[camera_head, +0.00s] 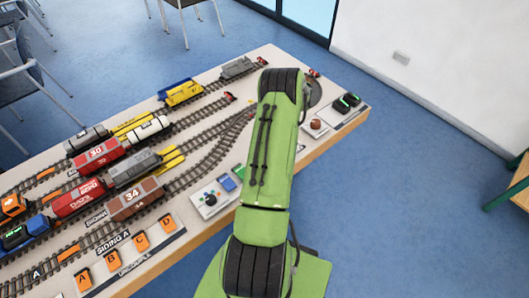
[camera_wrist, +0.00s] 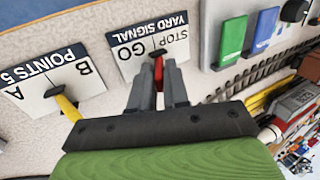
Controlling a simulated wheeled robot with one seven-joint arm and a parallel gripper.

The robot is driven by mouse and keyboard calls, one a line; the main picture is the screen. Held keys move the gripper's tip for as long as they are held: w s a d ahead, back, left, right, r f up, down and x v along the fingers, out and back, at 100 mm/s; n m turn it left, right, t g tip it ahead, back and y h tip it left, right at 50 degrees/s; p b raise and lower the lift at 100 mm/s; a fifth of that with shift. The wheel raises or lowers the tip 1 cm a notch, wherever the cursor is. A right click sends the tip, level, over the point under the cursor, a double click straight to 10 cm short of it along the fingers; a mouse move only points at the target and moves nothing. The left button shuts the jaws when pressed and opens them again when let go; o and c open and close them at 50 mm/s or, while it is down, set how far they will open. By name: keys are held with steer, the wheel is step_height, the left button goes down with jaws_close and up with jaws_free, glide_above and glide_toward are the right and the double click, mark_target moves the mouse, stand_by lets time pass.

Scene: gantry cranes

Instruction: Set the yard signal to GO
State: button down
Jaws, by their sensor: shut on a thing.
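The yard signal plate (camera_wrist: 124,45) is a white and dark label with STOP and GO on it, upside down in the wrist view. Its red lever (camera_wrist: 158,73) with a black knob (camera_wrist: 157,54) rises at the plate's near edge. My gripper (camera_wrist: 159,82) is shut on the red lever, one grey finger on each side of it. I cannot tell for sure which setting the lever is at. In the head view my green arm hides the gripper and the signal lever.
The points plate (camera_wrist: 80,72) with its yellow lever (camera_wrist: 67,105) is close on the left of my gripper in the wrist view. Green (camera_wrist: 232,36) and blue (camera_wrist: 265,28) blocks stand on the right. Tracks with several wagons (camera_head: 136,198) fill the table's left part.

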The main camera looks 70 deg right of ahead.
steer(key=shift+s+d+f+t+y, duration=0.15)
steer(key=shift+t+y, duration=0.15)
steer(key=shift+y, duration=0.2)
steer(key=c, duration=1.2)
jaws_free()
steer(key=p+v, duration=0.3)
steer(key=v, duration=1.2)
steer(key=shift+d+r, duration=0.25)
steer(key=shift+r, duration=0.05)
